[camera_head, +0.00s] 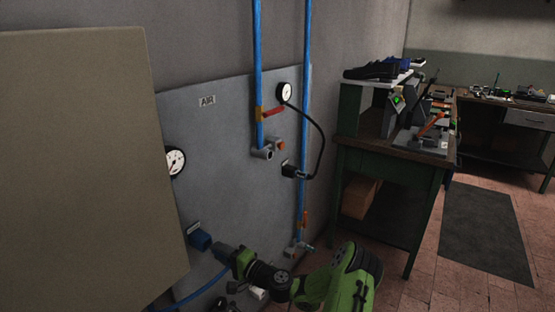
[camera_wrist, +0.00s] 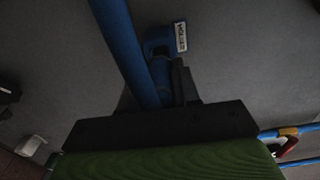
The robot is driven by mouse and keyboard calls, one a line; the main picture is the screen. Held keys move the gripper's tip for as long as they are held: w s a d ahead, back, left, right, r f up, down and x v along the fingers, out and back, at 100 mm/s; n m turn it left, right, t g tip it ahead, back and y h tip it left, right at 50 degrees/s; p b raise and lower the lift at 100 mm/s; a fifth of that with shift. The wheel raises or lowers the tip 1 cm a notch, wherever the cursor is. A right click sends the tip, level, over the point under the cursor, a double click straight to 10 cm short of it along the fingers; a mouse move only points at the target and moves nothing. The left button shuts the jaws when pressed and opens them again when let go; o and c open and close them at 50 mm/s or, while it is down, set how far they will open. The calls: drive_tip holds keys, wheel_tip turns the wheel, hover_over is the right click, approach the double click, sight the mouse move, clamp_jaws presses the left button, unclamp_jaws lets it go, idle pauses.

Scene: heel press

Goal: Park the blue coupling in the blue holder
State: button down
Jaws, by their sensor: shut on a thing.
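The blue holder (camera_head: 200,240) is a small dark blue block on the grey wall panel, with a small label above it. It also shows in the wrist view with its white label (camera_wrist: 180,37). My gripper (camera_head: 224,252) is just right of and below the holder. In the wrist view my gripper (camera_wrist: 166,90) is shut on the blue coupling (camera_wrist: 160,72), a short blue cylinder. The coupling's front end is close against the holder's lower side. I cannot tell whether it is inside. A blue hose (camera_wrist: 121,38) passes beside the coupling and hides part of the left finger.
A large beige panel (camera_head: 80,170) blocks the left of the head view.

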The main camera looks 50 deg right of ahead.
drive_tip(key=shift+w+a, duration=0.15)
drive_tip(key=shift+w, duration=1.35)
drive_tip(key=c, duration=0.7)
unclamp_jaws()
drive_tip(key=shift+c, duration=0.2)
drive_tip(key=s+d+p, duration=0.1)
drive_tip(key=s, duration=1.4)
drive_tip(key=shift+s+d+p, duration=0.3)
drive_tip(key=shift+s+p, duration=0.05)
drive_tip(key=shift+s, duration=0.05)
